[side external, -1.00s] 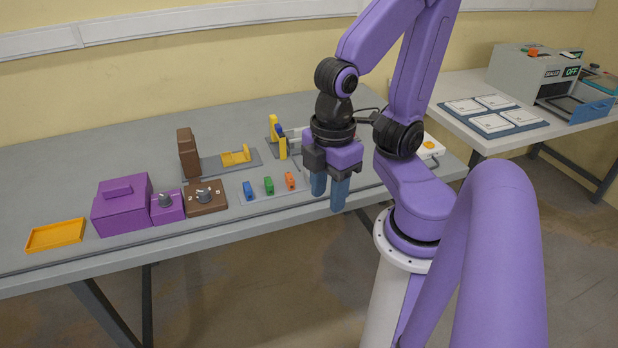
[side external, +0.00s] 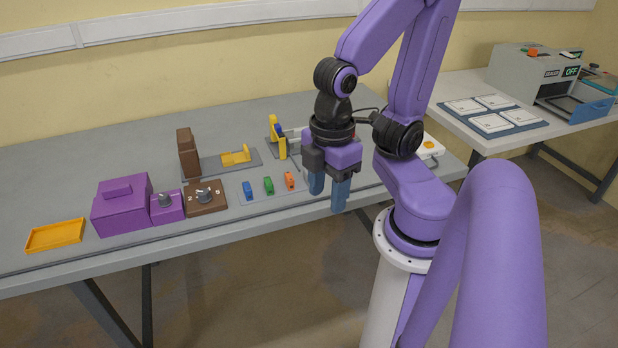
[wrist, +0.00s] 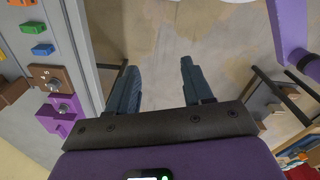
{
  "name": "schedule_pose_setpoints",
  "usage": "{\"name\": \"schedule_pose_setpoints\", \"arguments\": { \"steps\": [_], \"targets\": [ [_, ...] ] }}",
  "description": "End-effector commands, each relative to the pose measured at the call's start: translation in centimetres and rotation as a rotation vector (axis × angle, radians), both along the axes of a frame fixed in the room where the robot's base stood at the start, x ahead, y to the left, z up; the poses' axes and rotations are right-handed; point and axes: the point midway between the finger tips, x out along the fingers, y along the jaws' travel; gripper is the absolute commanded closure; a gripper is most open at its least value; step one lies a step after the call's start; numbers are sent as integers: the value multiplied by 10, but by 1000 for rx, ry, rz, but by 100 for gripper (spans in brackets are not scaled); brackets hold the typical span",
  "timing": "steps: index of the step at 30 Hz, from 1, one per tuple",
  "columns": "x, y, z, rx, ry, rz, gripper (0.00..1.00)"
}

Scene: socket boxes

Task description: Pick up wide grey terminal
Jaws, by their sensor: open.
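I cannot make out a wide grey terminal in either view; my gripper and arm may hide it. My gripper (side external: 328,194) points down at the front edge of the grey table (side external: 90,170), with its two blue fingers apart and nothing between them. In the wrist view my gripper (wrist: 160,68) is open over bare floor, and the table edge lies to its left. Left of my gripper in the side view, a blue terminal (side external: 248,190), a green terminal (side external: 268,185) and an orange terminal (side external: 289,180) stand in a row on a grey mat (side external: 262,199).
A purple box (side external: 122,208), a brown block with a knob (side external: 206,198) and an orange tray (side external: 55,236) stand further left. Behind are a tall brown block (side external: 188,153) and a yellow holder (side external: 236,157). A second table (side external: 470,93) stands at right.

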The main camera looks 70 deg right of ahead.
Motion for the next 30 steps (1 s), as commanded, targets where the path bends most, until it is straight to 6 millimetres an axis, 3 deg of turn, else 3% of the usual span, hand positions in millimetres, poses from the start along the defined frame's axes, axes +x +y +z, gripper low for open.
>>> {"name": "schedule_pose_setpoints", "arguments": {
  "steps": [5,14,23,30],
  "targets": [
    [21,-3,-1,-2,1,-115,49],
    [88,-30,-6,-6,7,-513,49],
    [146,-84,-13,-9,14,-918,49],
    [176,-145,-21,-10,21,-1242,49]
  ]
}}
